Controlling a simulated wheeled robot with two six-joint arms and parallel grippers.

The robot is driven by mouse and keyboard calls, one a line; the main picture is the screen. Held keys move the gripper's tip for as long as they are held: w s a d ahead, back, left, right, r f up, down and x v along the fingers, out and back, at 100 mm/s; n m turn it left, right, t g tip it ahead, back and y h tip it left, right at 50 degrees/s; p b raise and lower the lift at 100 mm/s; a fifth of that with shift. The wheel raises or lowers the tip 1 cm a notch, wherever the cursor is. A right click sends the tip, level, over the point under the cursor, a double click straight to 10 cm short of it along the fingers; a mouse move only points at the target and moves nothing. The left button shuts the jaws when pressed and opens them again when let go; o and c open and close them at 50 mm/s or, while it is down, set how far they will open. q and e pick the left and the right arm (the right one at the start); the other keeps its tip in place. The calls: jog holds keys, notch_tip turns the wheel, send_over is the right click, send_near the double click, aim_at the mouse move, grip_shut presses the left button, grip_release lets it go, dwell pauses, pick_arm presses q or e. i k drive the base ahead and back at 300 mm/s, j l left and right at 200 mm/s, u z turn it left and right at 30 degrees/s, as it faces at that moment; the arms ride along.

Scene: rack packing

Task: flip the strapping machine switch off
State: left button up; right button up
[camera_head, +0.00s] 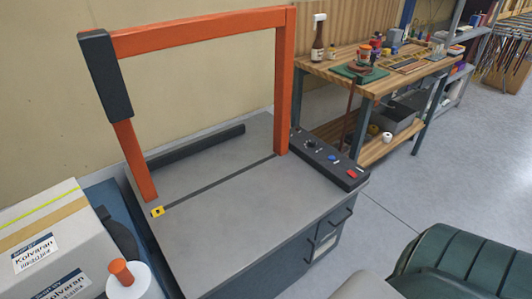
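The strapping machine (215,215) has a grey table top and an orange arch (200,32) standing over it, with a black block on the arch's upper left corner. A black control panel (322,158) runs along the right edge of the top. It carries a red button or switch (351,174), a blue one (333,157) and a dark knob (311,143). These are too small to tell whether the switch is on or off. Neither of my grippers is in view.
A cardboard box (40,225) and a white roll with an orange core (124,275) stand at the left. A wooden workbench (325,75) with bottles and tools stands behind on the right. A green padded seat (470,255) is at the lower right. Grey floor lies open between.

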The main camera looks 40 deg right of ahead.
aim_at(351, 174)
jog(key=z, duration=1.05)
